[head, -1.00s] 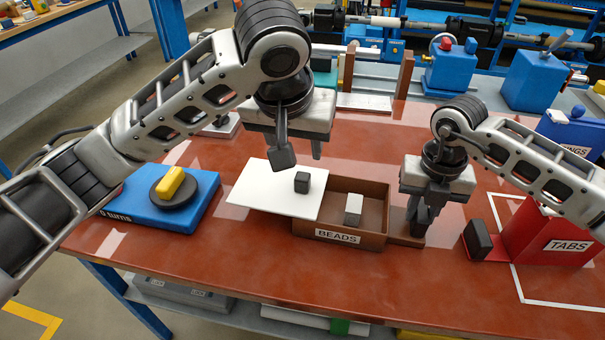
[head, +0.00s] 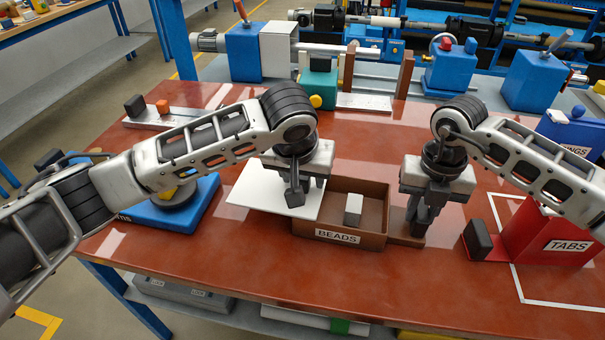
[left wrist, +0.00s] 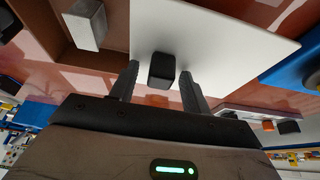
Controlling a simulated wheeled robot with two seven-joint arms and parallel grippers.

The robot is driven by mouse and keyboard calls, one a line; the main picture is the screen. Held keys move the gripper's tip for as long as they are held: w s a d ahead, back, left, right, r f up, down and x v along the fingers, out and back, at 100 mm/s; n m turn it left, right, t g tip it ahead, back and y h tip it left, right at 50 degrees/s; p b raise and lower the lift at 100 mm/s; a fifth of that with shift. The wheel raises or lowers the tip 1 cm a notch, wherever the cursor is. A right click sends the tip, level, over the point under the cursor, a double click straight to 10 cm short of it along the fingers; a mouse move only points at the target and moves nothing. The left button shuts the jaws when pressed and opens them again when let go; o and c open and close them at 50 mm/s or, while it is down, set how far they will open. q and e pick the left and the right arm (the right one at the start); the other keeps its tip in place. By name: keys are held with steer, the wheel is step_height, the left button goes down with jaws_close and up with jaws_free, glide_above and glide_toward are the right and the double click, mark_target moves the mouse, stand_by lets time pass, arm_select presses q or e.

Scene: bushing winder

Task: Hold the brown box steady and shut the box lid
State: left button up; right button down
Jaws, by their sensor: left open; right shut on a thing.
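The brown box (head: 372,242), labelled BEADS, stands on the red-brown table with its right part uncovered. A pale grey block (head: 353,209) is inside. The white box lid (head: 250,196) lies flat, over the box's left end and sticking out left. Its dark knob (left wrist: 162,70) shows in the left wrist view and is mostly hidden by my gripper in the head view. My left gripper (head: 297,196) is open, low over the lid, with its fingers either side of the knob. My right gripper (head: 419,226) is shut at the box's right end; its fingertips hide the exact grip.
A red TABS bin (head: 562,240) with a dark block (head: 478,238) beside it stands at the right. A blue block-shaped base (head: 180,212) lies left of the lid, partly behind my left arm. Winder machinery (head: 320,85) lines the back. The table front is clear.

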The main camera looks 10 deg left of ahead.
arm_select(q)
jaws_close()
steer(key=d, duration=0.8)
steer(key=shift+s+d, duration=0.25)
steer(key=shift+d, duration=0.15)
jaws_free()
steer(key=shift+a, duration=0.1)
steer(key=v, duration=1.2)
steer(key=shift+w, duration=0.1)
